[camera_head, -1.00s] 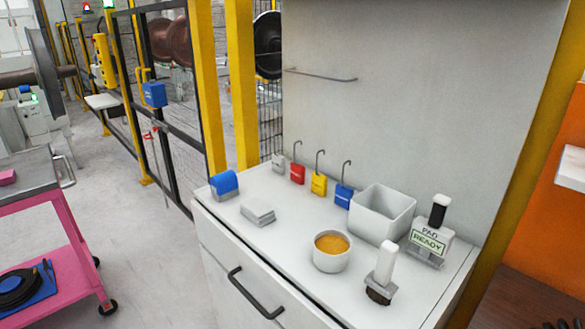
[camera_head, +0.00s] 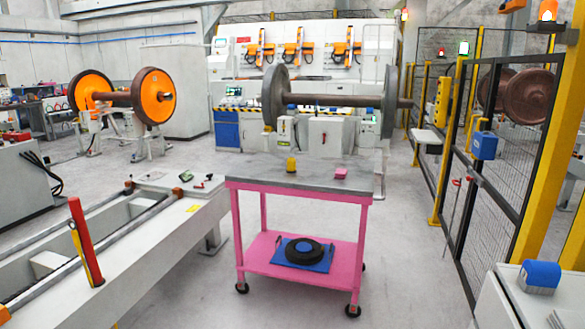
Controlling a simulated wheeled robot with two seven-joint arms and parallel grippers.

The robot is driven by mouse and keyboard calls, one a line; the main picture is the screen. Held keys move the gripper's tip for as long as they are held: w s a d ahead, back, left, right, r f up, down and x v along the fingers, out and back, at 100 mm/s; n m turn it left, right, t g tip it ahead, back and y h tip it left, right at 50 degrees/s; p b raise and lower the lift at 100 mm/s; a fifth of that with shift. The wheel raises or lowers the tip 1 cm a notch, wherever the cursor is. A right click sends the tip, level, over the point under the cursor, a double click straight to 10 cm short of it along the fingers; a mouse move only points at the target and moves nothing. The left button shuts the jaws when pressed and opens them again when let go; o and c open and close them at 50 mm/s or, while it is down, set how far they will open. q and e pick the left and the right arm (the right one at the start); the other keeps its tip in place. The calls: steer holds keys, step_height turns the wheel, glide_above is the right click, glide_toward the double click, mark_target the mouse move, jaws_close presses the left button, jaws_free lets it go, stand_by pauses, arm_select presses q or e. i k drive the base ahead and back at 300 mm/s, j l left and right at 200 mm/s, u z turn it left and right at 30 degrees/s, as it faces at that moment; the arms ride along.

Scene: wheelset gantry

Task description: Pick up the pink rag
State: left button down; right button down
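A small pink folded thing, which looks like the pink rag (camera_head: 341,173), lies on the grey top of the pink cart (camera_head: 300,180), right of the middle. A small yellow object (camera_head: 291,164) stands on the same top to its left, apart from it. Neither of my grippers shows in the head view.
The cart's lower shelf holds a blue mat with a black coil (camera_head: 303,251). A white machine bed with a red post (camera_head: 85,242) is at left. A white cabinet (camera_head: 497,296) with a blue item (camera_head: 541,276) is at lower right. Grey floor lies between cart and fence (camera_head: 480,190).

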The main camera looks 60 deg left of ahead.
mark_target(340, 174)
steer(key=u, duration=1.6)
steer(key=k, duration=0.45)
steer(key=i+j+z, duration=0.1)
steer(key=i+j, duration=0.15)
steer(key=i, duration=0.3)
steer(key=i+j+z, duration=0.1)
steer(key=i+j, duration=0.2)
steer(key=i, duration=0.25)
steer(key=i+j+z, duration=0.15)
steer(key=i+j, duration=0.15)
steer(key=i, duration=0.25)
